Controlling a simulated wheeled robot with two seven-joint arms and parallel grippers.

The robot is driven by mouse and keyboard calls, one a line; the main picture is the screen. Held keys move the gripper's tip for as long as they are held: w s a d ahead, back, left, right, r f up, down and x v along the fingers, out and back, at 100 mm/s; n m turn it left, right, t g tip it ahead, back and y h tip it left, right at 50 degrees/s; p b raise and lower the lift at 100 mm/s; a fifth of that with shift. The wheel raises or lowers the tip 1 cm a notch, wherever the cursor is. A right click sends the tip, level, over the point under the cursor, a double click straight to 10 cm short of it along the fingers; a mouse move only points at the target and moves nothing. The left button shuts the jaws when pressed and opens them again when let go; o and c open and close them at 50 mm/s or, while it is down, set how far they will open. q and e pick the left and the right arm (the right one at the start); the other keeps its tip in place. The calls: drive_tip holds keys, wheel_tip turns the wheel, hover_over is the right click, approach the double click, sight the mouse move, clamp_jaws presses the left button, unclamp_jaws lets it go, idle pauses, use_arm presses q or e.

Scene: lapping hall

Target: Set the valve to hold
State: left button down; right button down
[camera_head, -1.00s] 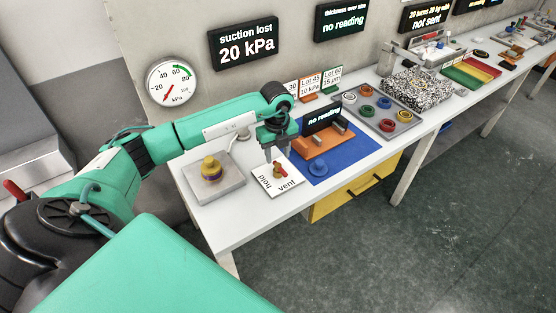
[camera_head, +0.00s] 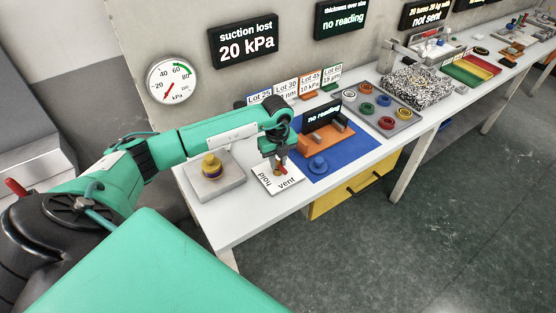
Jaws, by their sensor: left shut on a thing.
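My left gripper (camera_head: 281,164) points down from above and is shut on the handle. Which mark the handle points to is hard to tell. The wall display (camera_head: 244,42) reads "suction lost 20 kPa". The round gauge (camera_head: 172,82) has its red needle low on the scale. My right gripper is not in view.
A grey block with a yellow-topped knob (camera_head: 211,168) stands left of the valve. A blue mat (camera_head: 338,163) with an orange fixture (camera_head: 328,139) and a blue knob (camera_head: 318,165) lies to the right. Lot cards (camera_head: 286,88) stand behind. Bare bench (camera_head: 232,222) lies in front.

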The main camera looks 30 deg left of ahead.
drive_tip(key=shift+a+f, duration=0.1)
use_arm(q)
drive_tip(key=shift+f+m+b, duration=0.1)
drive_tip(key=shift+m+b, duration=0.9)
drive_tip(key=shift+m, duration=0.2)
drive_tip(key=shift+m+b, duration=0.3)
drive_tip(key=shift+m, duration=0.1)
drive_tip(key=shift+m+b, duration=0.6)
drive_tip(key=shift+m, duration=0.3)
drive_tip(key=m+b, duration=0.1)
drive_tip(key=m, duration=0.1)
drive_tip(key=shift+a+m+b, duration=0.1)
drive_tip(key=shift+m+b, duration=0.3)
drive_tip(key=m+b, duration=0.3)
drive_tip(key=m, duration=0.2)
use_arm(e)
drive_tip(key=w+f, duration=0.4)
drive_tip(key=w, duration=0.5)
use_arm(q)
drive_tip(key=m+b, duration=0.2)
drive_tip(key=m, duration=0.2)
drive_tip(key=shift+r+m+b, duration=0.2)
drive_tip(key=shift+m+b, duration=0.15)
drive_tip(key=shift+m, duration=0.25)
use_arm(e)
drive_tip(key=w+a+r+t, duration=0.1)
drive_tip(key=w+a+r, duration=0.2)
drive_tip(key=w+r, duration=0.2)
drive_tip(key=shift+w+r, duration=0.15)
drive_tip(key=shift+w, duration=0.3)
